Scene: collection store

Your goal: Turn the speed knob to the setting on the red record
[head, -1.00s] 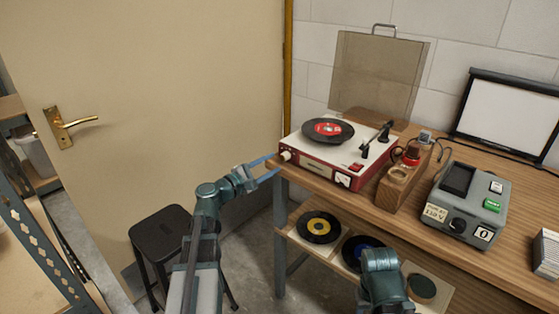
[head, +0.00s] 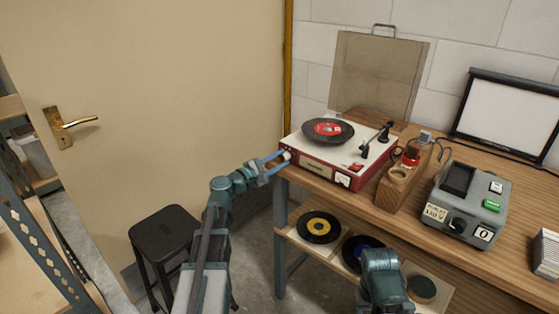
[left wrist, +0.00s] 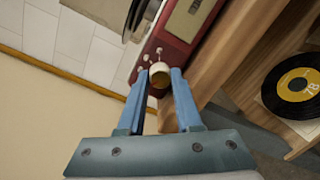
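The record player (head: 318,171) is a red and cream case on the table's left end. A black record with a red label (head: 327,128) lies on its platter; the label's print is too small to read. The cream speed knob (head: 286,155) is on the case's front left; it also shows in the left wrist view (left wrist: 159,74), with small pale marks beside it. My left gripper (head: 279,160) is open, its blue fingertips at either side of the knob, with slight gaps seen in the left wrist view (left wrist: 160,73). My right gripper is out of view; only part of that arm shows.
A yellow-label record (head: 319,227) marked 78 and a blue-label record lie on the lower shelf. A wooden block (head: 388,196) and a grey device (head: 465,207) stand right of the player. A black stool (head: 165,236) stands below left.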

